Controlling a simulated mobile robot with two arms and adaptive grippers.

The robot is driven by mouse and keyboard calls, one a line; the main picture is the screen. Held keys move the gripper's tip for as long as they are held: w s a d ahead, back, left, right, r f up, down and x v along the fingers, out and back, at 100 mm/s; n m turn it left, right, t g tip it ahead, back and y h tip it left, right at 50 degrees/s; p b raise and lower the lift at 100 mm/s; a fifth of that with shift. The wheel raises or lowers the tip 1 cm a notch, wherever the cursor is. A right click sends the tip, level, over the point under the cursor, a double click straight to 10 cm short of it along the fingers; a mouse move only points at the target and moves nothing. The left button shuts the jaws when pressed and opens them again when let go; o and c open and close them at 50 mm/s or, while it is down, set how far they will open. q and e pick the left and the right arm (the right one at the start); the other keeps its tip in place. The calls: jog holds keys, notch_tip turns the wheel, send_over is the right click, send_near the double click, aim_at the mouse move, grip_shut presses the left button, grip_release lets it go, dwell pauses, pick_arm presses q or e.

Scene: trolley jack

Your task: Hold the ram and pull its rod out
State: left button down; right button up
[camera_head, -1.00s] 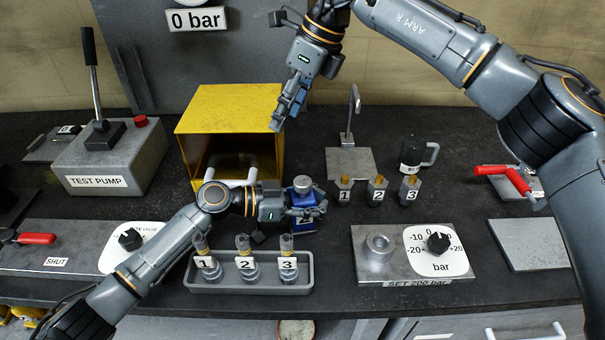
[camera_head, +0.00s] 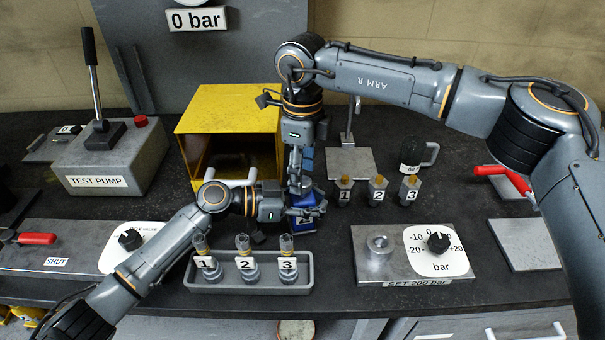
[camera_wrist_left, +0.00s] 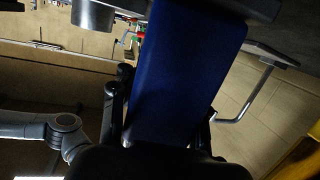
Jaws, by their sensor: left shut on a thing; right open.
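The blue ram (camera_head: 314,209) stands just above or on the bench in front of the yellow box; I cannot tell whether it touches the bench. My left gripper (camera_head: 303,212) is shut on its body from the left. In the left wrist view the ram's blue body (camera_wrist_left: 187,70) fills the middle. My right gripper (camera_head: 300,184) points down over the ram's top, open, its fingers close to the rod end. The rod is hidden behind the fingers, so I cannot tell whether they touch it.
A yellow box (camera_head: 228,108) stands close behind. A grey tray (camera_head: 215,279) with three numbered fittings lies in front. Three more numbered fittings (camera_head: 377,190) and a dark mug-like container (camera_head: 412,152) stand right. A plate with a dial (camera_head: 366,270) lies front right.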

pick_arm(q)
jog(key=shift+f, duration=0.1)
pick_arm(e)
jog(key=shift+f, duration=0.7)
grip_shut()
pick_arm(q)
jog(key=shift+f, duration=0.1)
pick_arm(e)
notch_tip(320, 180, up, 5)
jog(key=shift+r, duration=0.35)
pick_arm(q)
jog(key=shift+a, duration=0.1)
jog(key=shift+w+f, duration=0.1)
pick_arm(e)
jog(key=shift+c, duration=2)
grip_release()
jog(key=shift+w, duration=0.1)
jog(key=o, duration=0.3)
pick_arm(q)
jog(key=shift+s, duration=0.2)
pick_arm(e)
jog(key=shift+o, duration=0.5)
